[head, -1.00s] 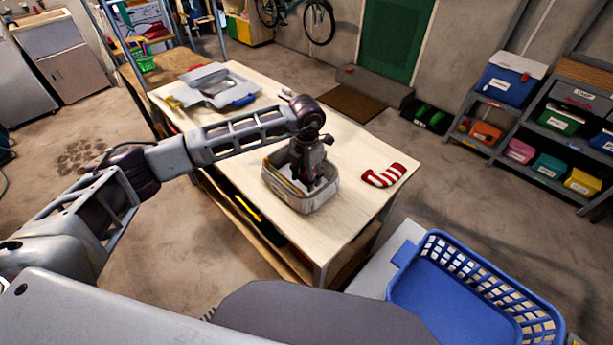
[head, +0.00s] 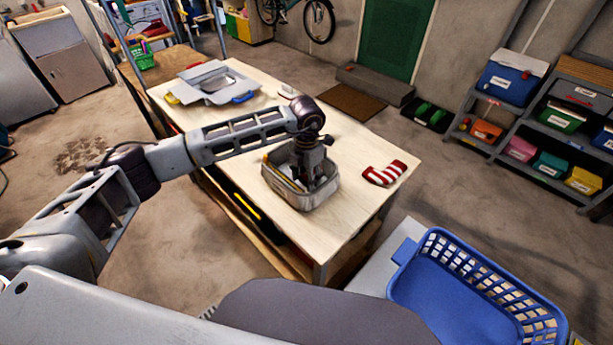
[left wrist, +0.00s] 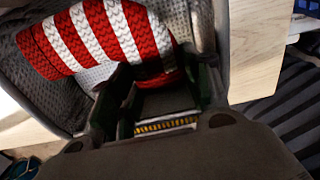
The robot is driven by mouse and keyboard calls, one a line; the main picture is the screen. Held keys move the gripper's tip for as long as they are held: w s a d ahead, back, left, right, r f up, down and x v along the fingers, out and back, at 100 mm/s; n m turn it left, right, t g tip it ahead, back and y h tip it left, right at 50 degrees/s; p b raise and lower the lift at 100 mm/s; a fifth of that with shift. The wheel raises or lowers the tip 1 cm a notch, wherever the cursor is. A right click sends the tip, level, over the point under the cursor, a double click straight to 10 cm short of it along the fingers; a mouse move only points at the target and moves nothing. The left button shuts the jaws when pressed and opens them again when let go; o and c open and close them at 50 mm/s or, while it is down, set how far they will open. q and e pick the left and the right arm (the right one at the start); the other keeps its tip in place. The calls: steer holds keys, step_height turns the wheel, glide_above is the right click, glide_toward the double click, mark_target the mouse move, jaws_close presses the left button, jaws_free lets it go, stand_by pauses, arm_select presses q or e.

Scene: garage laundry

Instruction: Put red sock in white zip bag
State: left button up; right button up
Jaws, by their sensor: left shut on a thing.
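The white zip bag (head: 326,199) stands open-topped on the wooden table, its walls whitish-grey. My left gripper (head: 313,183) points down into it. In the left wrist view, a red-and-white striped sock (left wrist: 98,36) lies inside the bag's grey textured walls (left wrist: 175,22). The left gripper's dark fingers (left wrist: 158,88) are shut on the end of this sock, which is partly hidden between them. Another red-and-white striped sock (head: 384,174) lies flat on the table to the right of the bag, apart from it. My right gripper is not in view.
The wooden table (head: 340,238) has bare room around the bag. A grey object with a blue handle (head: 213,82) lies at its far left end. A blue basket (head: 405,282) stands at lower right. Shelves with bins (head: 520,120) line the right side.

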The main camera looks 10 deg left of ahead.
arm_select(q)
steer(key=shift+f, duration=0.15)
steer(key=o, duration=1)
steer(key=shift+c, duration=0.2)
steer(key=shift+r+p, duration=0.6)
steer(key=shift+r, duration=0.1)
step_height(320, 180, up, 12)
steer(key=b, duration=0.1)
steer(key=shift+b, duration=0.3)
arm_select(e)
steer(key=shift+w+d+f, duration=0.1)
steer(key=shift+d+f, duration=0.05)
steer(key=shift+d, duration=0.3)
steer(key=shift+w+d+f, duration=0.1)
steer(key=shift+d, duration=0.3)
arm_select(q)
steer(key=shift+f, duration=0.1)
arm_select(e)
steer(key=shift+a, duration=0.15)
